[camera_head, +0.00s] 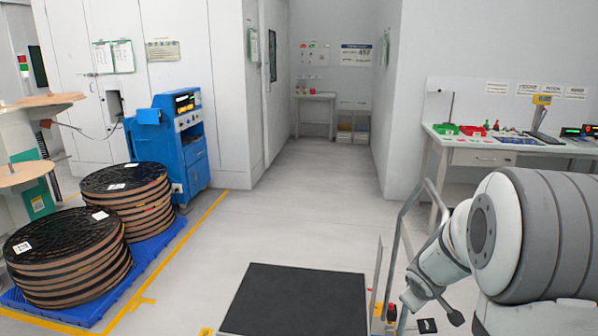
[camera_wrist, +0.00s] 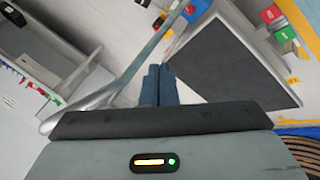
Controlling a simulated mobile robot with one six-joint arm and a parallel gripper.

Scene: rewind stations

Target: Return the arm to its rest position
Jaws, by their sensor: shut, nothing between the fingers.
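My arm (camera_head: 480,235), white and grey, reaches in from the right edge of the head view, its wrist end tilted down to the left. My gripper (camera_wrist: 158,72) shows in the wrist view as two blue-grey fingers pressed together, with nothing between them. Its fingertips are hard to make out in the head view. A dark flat platform (camera_head: 295,302) lies at the bottom centre of the head view, left of my wrist; it also fills the right of the wrist view (camera_wrist: 235,62). A bent metal rail (camera_wrist: 125,78) passes close to the fingers; I cannot tell if they touch.
In the head view, a workbench (camera_head: 480,152) with small bins stands at the right. Black-and-copper reels (camera_head: 68,250) sit on a blue pallet (camera_head: 150,262) at the left. A blue machine (camera_head: 178,140) stands behind them. The floor (camera_head: 310,200) in the middle is clear.

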